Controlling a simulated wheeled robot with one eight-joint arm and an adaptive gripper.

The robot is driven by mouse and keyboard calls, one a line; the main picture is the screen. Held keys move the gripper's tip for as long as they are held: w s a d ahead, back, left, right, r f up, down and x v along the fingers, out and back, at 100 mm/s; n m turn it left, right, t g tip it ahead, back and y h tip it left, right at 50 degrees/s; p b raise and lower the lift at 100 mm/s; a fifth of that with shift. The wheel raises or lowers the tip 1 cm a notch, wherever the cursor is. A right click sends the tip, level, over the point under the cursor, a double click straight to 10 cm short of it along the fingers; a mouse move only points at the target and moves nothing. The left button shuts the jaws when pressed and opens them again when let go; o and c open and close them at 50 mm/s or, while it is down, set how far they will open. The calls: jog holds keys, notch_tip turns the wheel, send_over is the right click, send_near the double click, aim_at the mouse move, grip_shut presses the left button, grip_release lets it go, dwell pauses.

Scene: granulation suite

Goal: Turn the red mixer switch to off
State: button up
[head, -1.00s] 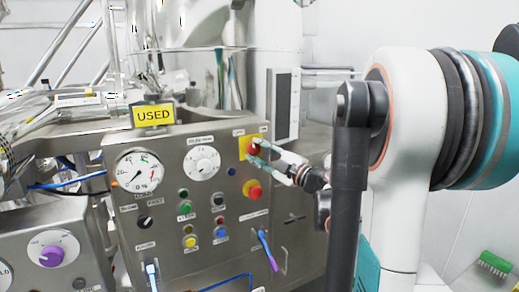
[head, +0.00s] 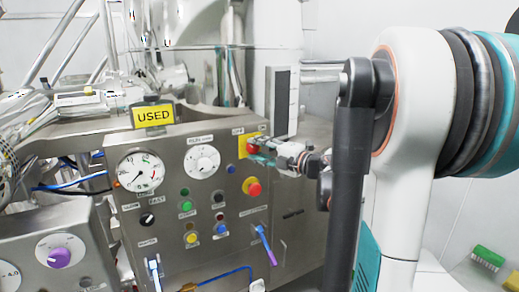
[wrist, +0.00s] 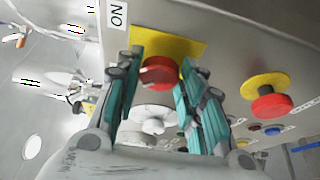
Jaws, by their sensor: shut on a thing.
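The red mixer switch (head: 252,146) sits on a yellow plate at the upper right of the steel control panel (head: 160,230). In the wrist view the red switch (wrist: 160,74) is between the teal fingers of my gripper (wrist: 158,80), in front of its yellow plate (wrist: 195,40). A label reading "ON" (wrist: 118,14) is beside the plate. My gripper (head: 262,152) reaches the switch from the right and is shut on it. The fingers partly hide the switch in the head view.
A red emergency-style button (head: 253,187) on a yellow disc is just below the switch. Gauges, a white dial (head: 202,161) and several small coloured buttons fill the panel. A yellow "USED" sign (head: 153,115) stands on top. A green brush (head: 488,257) lies at lower right.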

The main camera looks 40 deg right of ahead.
jog(key=o, duration=1.1)
jog(key=shift+c, duration=0.2)
jog(key=shift+s, duration=0.1)
jog(key=s+d, duration=0.1)
jog(key=s, duration=1)
jog(key=shift+s+d, duration=0.35)
jog(key=shift+d, duration=0.05)
